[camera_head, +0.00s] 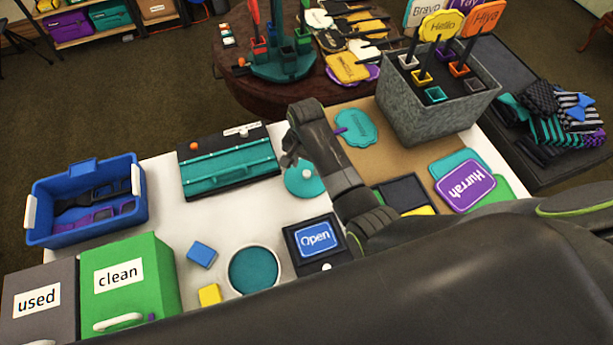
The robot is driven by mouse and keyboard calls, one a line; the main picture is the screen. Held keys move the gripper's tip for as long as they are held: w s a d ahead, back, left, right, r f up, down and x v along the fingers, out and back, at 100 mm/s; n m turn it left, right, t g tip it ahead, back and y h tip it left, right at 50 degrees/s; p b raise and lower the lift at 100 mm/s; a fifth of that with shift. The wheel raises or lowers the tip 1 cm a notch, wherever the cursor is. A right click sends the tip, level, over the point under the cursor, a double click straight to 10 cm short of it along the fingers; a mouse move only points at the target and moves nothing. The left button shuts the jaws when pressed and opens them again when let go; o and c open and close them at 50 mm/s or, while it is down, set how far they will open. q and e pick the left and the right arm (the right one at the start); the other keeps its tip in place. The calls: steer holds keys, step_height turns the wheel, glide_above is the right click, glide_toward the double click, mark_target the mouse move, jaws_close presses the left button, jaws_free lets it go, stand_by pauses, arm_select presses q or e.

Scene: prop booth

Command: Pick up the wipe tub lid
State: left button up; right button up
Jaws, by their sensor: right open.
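The wipe tub lid, a round teal disc with a small pale knob (303,186), lies flat on the white table. My right arm covers part of its right side. The wipe tub (253,270), round with a white rim and teal inside, stands uncovered nearer the front. My right gripper (289,155) is open, just behind and above the lid in the picture. I see nothing between its fingers; whether it touches the lid I cannot tell. My left gripper is out of view.
A teal-and-black tray (228,165) lies left of the lid. A blue crate (45,205) holds eyewear at the left, behind bins marked "used" (38,298) and "clean" (125,276). An "Open" sign (315,238) lies in front. Bare table shows left of the lid.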

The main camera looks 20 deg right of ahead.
mark_target(307, 173)
steer(key=shift+w+d+f, duration=0.15)
steer(key=shift+f, duration=2)
jaws_close()
